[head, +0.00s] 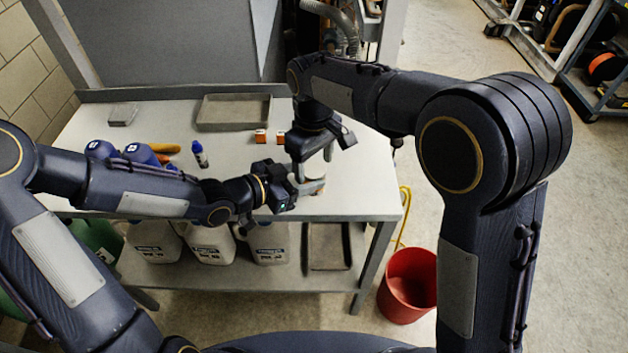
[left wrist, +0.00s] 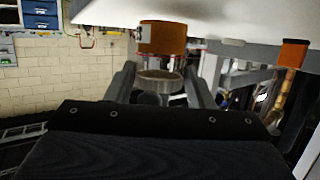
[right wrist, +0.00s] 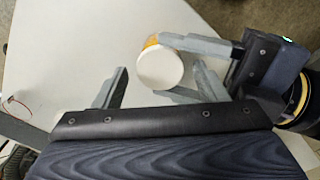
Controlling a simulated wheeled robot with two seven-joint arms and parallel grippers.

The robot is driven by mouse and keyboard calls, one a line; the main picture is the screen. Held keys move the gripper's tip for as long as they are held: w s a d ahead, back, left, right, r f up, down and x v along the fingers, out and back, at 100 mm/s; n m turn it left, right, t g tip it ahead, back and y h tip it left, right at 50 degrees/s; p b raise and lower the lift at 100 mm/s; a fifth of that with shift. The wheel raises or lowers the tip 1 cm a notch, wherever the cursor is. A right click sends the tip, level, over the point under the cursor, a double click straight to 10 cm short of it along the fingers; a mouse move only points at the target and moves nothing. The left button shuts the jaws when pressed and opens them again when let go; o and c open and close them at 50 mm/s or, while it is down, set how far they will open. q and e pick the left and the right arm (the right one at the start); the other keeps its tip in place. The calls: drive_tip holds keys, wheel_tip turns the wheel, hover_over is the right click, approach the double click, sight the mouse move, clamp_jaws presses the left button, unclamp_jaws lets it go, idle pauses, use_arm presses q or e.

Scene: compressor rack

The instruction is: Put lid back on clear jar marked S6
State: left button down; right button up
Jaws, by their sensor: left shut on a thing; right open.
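The jar (right wrist: 151,46) stands near the table's front right corner, with an orange band on its side. My left gripper (head: 290,192) is shut on it from the side; its fingers flank it in the right wrist view (right wrist: 190,72). A plain white round face (right wrist: 160,69) tops it in that view; I cannot tell if this is the lid. The left wrist view shows the orange band (left wrist: 162,37) and a pale ring between the fingers. My right gripper (right wrist: 160,90) is open above, its fingers apart on either side. No S6 mark is legible.
The white table (head: 235,180) holds a grey tray (head: 233,112), small orange-and-white boxes (head: 261,136), a blue-capped bottle (head: 199,154) and blue items at left. White jugs (head: 210,243) stand on the shelf below. A red bucket (head: 408,285) is on the floor at right.

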sight(314, 169)
drive_tip(key=shift+f, duration=0.3)
drive_tip(key=c, duration=1)
drive_tip(key=shift+m, duration=1)
drive_tip(key=shift+c, duration=0.3)
drive_tip(key=o, duration=1.2)
drive_tip(key=shift+c, duration=0.2)
wheel_tip(314, 169, up, 12)
